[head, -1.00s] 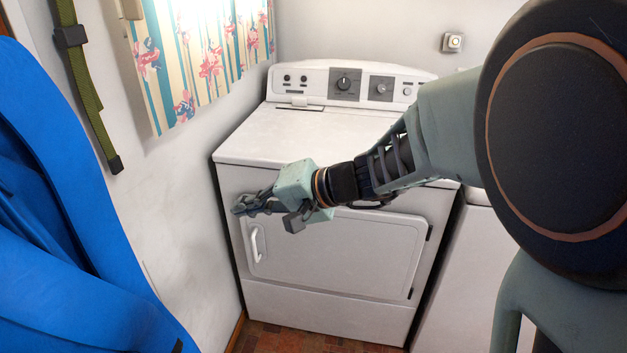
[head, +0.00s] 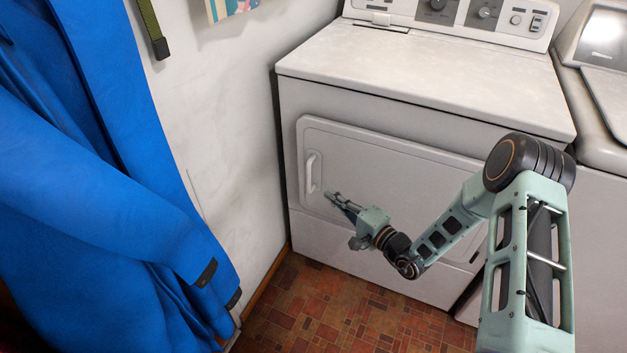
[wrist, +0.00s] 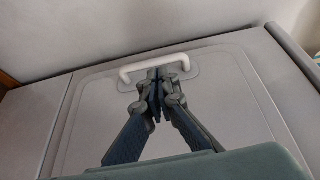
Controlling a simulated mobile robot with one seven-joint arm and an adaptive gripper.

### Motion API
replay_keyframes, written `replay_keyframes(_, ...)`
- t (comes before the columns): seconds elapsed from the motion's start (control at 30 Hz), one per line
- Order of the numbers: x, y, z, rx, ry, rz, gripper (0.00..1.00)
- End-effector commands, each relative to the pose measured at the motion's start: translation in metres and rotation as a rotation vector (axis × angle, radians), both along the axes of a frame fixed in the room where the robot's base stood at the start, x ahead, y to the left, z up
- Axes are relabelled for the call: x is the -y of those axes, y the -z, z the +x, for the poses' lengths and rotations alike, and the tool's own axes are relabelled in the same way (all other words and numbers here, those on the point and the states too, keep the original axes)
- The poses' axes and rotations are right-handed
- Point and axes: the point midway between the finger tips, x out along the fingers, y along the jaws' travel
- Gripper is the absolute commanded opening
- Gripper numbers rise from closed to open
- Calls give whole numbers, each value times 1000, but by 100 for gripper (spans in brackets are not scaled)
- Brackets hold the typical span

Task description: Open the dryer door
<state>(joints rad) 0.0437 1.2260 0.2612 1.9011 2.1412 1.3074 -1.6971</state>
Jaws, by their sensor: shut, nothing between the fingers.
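The white dryer (head: 420,100) stands against the wall with its front door (head: 385,165) closed. The door has a white handle (head: 314,172) at its left edge in the head view. The handle also shows in the wrist view (wrist: 125,74), just beyond my fingertips and partly hidden by them. My gripper (head: 330,196) is just right of and a little below the handle in the head view, in front of the door. Its fingertips (wrist: 154,75) are together and empty. I cannot tell whether they touch the handle.
A blue garment (head: 110,200) hangs at the left, next to the white wall (head: 215,130). Another white appliance (head: 600,110) stands right of the dryer. The tiled floor (head: 340,305) in front is clear.

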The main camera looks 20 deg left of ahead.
Motion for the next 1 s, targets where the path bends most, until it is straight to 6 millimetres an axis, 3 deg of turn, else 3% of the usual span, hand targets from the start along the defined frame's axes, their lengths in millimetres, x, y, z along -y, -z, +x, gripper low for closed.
replay_keyframes(0.07,10,15,7,-4,54,26,0)
replay_keyframes(0.27,15,22,16,1,104,48,0)
replay_keyframes(0.7,-44,23,56,2,101,48,0)
replay_keyframes(1.0,-64,22,70,-1,102,46,0)
